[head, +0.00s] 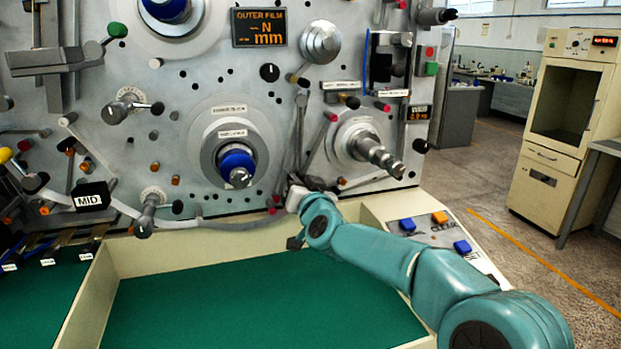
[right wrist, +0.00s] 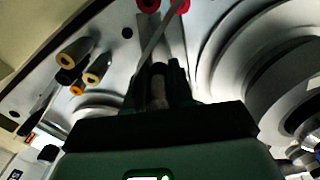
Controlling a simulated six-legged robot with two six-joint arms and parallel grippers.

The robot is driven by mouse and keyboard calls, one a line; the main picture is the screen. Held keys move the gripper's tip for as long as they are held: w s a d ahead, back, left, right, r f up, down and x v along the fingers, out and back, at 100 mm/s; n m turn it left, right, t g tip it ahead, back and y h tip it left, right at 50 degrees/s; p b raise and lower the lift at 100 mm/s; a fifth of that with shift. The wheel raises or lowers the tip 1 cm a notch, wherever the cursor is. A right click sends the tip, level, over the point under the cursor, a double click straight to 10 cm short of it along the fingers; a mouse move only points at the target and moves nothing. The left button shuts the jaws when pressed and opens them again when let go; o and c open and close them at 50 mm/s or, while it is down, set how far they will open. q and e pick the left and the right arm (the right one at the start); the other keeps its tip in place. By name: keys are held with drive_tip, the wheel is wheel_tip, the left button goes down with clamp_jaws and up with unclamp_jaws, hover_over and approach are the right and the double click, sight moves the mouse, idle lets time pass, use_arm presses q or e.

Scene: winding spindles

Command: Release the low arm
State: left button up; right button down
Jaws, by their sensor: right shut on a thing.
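My right gripper (head: 294,198) is at the lower edge of the machine's grey face, below the large spindle with the blue core (head: 237,163) and left of the bare stepped spindle (head: 376,154). In the right wrist view its dark fingers (right wrist: 160,85) are close together with a narrow greyish piece between them. A thin pale bar (right wrist: 158,42) runs up from near the fingers. I cannot tell which part is the low arm; no label for it is readable. Thin rods with a red tip (head: 330,117) rise just above the gripper. My left gripper is not in view.
A green-floored tray (head: 250,310) lies below the face. A sloped panel with blue and orange buttons (head: 440,217) is at the right. Several coloured pegs stick out from the face.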

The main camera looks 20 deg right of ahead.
drive_tip(key=shift+a, duration=0.15)
drive_tip(key=c, duration=1)
unclamp_jaws()
drive_tip(key=shift+a, duration=0.1)
drive_tip(key=shift+s, duration=0.25)
drive_tip(key=s+b, duration=0.1)
drive_tip(key=s, duration=0.9)
drive_tip(key=s+b, duration=0.1)
drive_tip(key=s, duration=0.4)
drive_tip(key=shift+s+d+b, duration=0.35)
drive_tip(key=shift+s, duration=0.05)
